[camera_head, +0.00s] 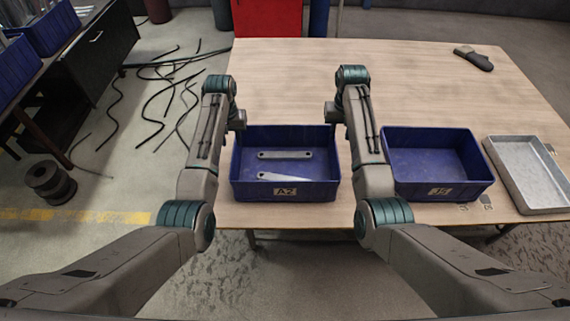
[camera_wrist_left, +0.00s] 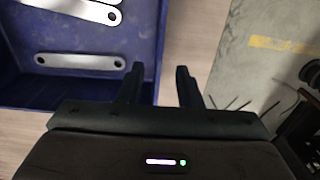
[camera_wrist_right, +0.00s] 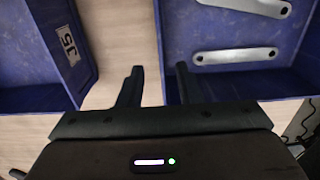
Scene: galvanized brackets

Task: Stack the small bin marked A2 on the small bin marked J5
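The blue bin marked A2 (camera_head: 312,190) stands on the table with two flat metal brackets (camera_head: 285,154) inside; it also shows in the left wrist view (camera_wrist_left: 70,93) and right wrist view (camera_wrist_right: 225,87). The blue bin marked J5 (camera_head: 415,191) stands to its right, apart from it, and looks empty. My left gripper (camera_head: 240,120) is open at A2's left wall, its fingers (camera_wrist_left: 159,85) on either side of the wall line. My right gripper (camera_head: 331,114) is open at A2's right wall, its fingers (camera_wrist_right: 158,85) likewise either side. I cannot tell whether the fingers touch the walls.
A grey metal tray (camera_head: 541,183) lies right of J5. A dark glove-like item (camera_head: 474,58) lies at the table's far right. The wooden table (camera_head: 410,80) is clear behind the bins. Black cables (camera_head: 170,85) and a spool (camera_head: 48,182) lie on the floor at left.

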